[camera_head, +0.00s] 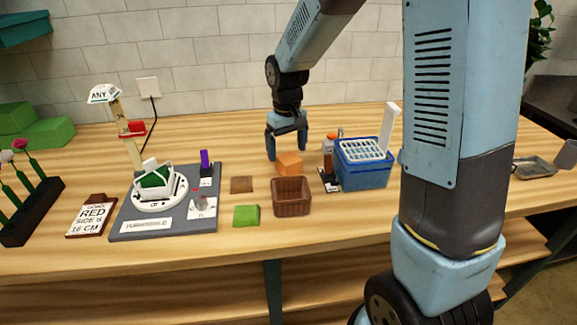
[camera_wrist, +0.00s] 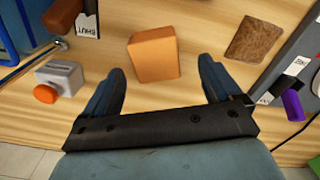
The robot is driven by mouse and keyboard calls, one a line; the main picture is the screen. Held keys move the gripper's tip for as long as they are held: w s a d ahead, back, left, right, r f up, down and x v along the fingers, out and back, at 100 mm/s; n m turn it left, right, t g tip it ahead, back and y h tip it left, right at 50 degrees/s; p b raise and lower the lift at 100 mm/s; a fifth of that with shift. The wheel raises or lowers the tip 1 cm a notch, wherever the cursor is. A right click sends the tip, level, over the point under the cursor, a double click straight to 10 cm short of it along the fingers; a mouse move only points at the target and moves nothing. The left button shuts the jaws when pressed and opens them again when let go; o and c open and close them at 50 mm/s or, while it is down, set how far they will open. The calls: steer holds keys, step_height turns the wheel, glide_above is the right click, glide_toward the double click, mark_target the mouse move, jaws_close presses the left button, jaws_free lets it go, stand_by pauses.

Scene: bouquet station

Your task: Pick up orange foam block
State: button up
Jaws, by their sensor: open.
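The orange foam block (camera_head: 289,163) sits on the wooden table, just behind a brown woven basket. My gripper (camera_head: 287,150) is above and behind the block in the head view, pointing down. In the wrist view the block (camera_wrist: 153,54) lies beyond the fingertips, roughly centred between the two fingers. My gripper (camera_wrist: 163,76) is open and empty there, with its blue fingers spread wide. The fingers do not appear to touch the block.
The brown basket (camera_head: 291,196) stands in front of the block. A blue crate (camera_head: 362,172) and a small orange-topped device (camera_head: 329,164) stand to the right.

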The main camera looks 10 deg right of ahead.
mark_target(289, 157)
steer(key=shift+w+d+f, duration=0.1)
steer(key=shift+d+f, duration=0.05)
steer(key=shift+f, duration=1.2)
steer(key=shift+d+f, duration=0.1)
steer(key=shift+f, duration=1.25)
steer(key=shift+c, duration=0.3)
steer(key=c, duration=1.1)
